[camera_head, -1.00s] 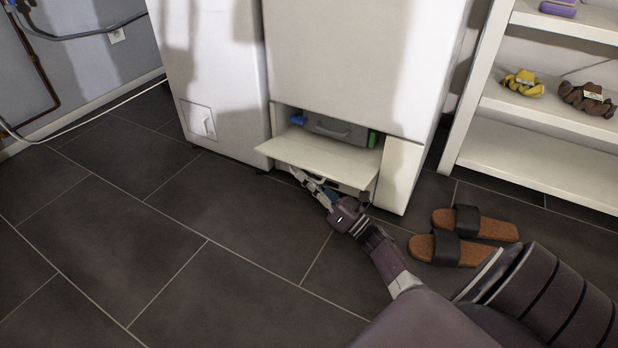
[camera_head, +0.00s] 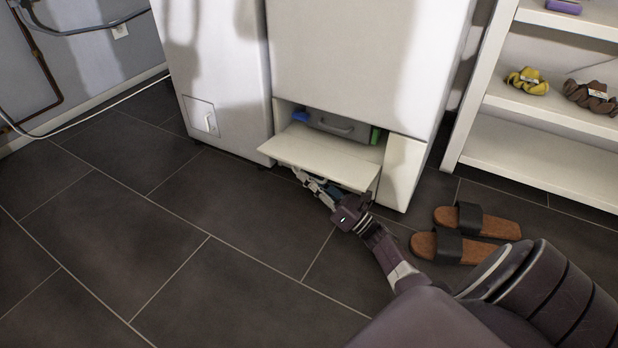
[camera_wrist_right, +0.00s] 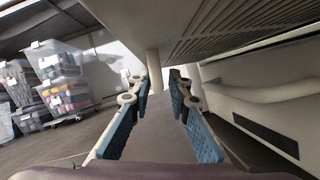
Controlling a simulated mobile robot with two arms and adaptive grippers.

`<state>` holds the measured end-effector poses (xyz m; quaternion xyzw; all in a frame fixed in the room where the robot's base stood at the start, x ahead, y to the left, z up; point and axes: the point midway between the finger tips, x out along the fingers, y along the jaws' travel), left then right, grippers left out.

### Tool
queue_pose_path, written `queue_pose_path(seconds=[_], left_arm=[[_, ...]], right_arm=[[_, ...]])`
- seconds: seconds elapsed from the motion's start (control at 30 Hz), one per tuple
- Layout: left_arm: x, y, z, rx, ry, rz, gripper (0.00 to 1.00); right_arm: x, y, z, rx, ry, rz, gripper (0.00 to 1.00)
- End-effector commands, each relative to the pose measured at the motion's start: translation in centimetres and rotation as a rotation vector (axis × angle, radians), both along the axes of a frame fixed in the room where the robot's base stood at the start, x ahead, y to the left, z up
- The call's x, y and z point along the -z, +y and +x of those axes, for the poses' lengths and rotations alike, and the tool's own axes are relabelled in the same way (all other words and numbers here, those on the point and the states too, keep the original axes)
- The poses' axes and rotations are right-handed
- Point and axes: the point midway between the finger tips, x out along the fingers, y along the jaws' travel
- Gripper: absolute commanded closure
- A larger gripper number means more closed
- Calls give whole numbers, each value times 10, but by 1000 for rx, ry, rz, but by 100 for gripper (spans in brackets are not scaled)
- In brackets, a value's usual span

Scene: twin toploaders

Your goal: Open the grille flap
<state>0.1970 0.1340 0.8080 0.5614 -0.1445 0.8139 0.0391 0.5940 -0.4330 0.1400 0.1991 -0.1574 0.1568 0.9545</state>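The grille flap (camera_head: 315,155) is a pale panel at the bottom of the right white machine. It stands out from the front, nearly level, with the recess behind it uncovered. In the right wrist view, its slatted underside (camera_wrist_right: 245,32) fills the top. My right gripper (camera_head: 299,174) is low under the flap, its tips partly hidden by it. In the wrist view, the right gripper's (camera_wrist_right: 160,85) blue-padded fingers are apart, with a pale post (camera_wrist_right: 153,62) at the tips; I cannot tell whether they touch it. My left gripper is not in view.
The recess holds a grey drawer front with a handle (camera_head: 337,128). A small closed hatch (camera_head: 203,117) is on the left machine. Brown sandals (camera_head: 455,247) lie on the floor right of my arm, before a white shelf (camera_head: 545,155). The tiled floor to the left is clear.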

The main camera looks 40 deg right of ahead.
Motion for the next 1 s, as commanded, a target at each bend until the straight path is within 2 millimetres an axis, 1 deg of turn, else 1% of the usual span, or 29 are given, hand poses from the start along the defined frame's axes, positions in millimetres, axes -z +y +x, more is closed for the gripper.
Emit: queue_pose_path(seconds=[0.23,0.33,0.47,0.57,0.67,1.0], left_arm=[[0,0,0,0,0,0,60],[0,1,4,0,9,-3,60],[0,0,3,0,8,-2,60],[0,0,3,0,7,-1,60],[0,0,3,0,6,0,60],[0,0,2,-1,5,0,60]], right_arm=[[0,1,0,-2,0,0,76],[0,1,0,-2,0,0,76],[-5,1,0,-3,-1,-2,76],[-14,1,0,-3,-1,-2,76],[-26,2,-1,-4,-2,-2,76],[-76,1,-1,-3,-4,-4,76]])
